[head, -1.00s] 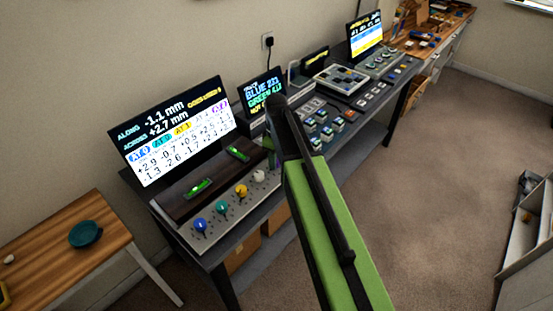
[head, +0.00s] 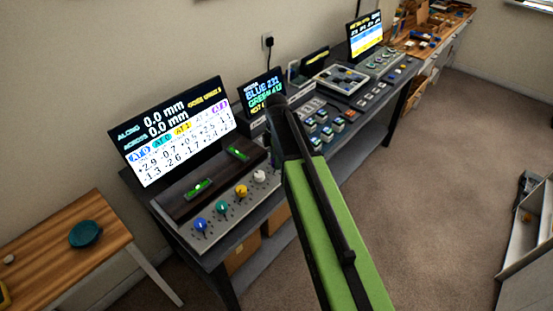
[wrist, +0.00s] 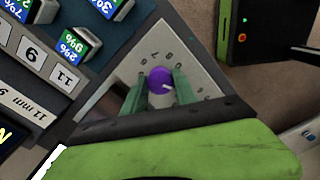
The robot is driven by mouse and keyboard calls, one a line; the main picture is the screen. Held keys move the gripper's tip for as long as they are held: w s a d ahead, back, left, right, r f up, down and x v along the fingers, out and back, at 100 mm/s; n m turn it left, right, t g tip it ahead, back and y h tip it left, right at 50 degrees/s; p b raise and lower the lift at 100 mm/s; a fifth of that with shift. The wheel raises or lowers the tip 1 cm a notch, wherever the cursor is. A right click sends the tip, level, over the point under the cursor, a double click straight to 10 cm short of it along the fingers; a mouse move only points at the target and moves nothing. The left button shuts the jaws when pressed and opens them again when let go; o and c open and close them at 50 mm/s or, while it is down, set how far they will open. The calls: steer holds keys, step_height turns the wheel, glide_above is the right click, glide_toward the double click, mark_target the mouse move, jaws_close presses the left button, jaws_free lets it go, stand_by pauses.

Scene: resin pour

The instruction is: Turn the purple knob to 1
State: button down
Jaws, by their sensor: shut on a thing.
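The purple knob (wrist: 158,77) sits on a pale dial plate with numbers around it, in the wrist view. My gripper (wrist: 161,85) has its two green fingers on either side of the knob, shut on it. A white pointer mark on the knob points to the lower right, towards the right finger. The fingers and gripper body cover part of the dial, and I cannot read every number or see the 1. In the head view my arm hides the purple knob and the gripper.
The grey panel (head: 212,239) carries blue (head: 201,224), teal (head: 222,207), yellow (head: 241,191) and white (head: 260,176) knobs. Behind it, a large screen (head: 172,128) reads 0.0 mm along and across. Small displays (wrist: 82,43) stand close beside the dial in the wrist view.

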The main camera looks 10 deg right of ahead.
steer(key=shift+w+n, duration=0.15)
steer(key=shift+n, duration=0.35)
steer(key=c, duration=1)
jaws_free()
steer(key=shift+o, duration=0.2)
step_height(320, 180, up, 18)
steer(key=p, duration=1.7)
steer(key=shift+f, duration=0.25)
